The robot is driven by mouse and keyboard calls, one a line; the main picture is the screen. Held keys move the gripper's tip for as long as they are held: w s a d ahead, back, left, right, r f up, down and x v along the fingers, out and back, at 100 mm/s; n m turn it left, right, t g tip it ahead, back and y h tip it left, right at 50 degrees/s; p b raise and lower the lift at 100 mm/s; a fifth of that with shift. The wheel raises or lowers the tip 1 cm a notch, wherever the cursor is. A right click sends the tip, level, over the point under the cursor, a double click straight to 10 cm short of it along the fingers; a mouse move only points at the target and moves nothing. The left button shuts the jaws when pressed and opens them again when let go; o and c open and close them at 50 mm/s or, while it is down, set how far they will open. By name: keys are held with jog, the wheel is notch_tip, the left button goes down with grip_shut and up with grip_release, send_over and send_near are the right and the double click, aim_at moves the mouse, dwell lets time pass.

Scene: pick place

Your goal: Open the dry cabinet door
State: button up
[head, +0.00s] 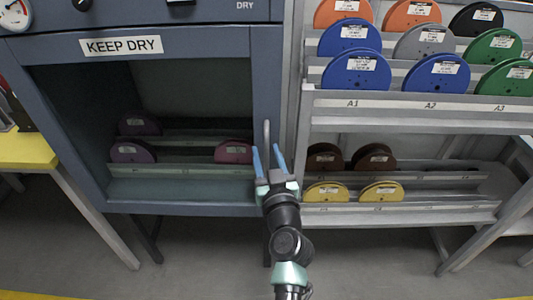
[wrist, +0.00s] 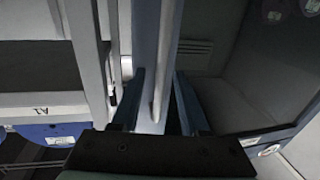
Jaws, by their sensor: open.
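The dry cabinet (head: 90,75), blue-grey with a "KEEP DRY" label, stands at the left in the head view. Its door (head: 265,75) appears shut, with spools visible behind its large opening or pane. A slim upright grey handle (head: 266,132) is on the door's right edge. My gripper (head: 268,153) is open, with its two blue fingers at the handle's lower part. In the wrist view, the pale handle bar (wrist: 164,60) runs between the open fingers of my gripper (wrist: 157,88). I cannot tell whether either finger touches it.
A grey rack (head: 400,105) with several coloured spools stands close on the right of the cabinet. Inside the cabinet are purple spools (head: 130,152) and a magenta spool (head: 233,152). A yellow-topped table (head: 28,152) is at the far left. The floor (head: 200,250) in front is clear.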

jog(key=shift+w, duration=0.15)
jog(key=shift+c, duration=0.3)
grip_shut()
dwell(1.1)
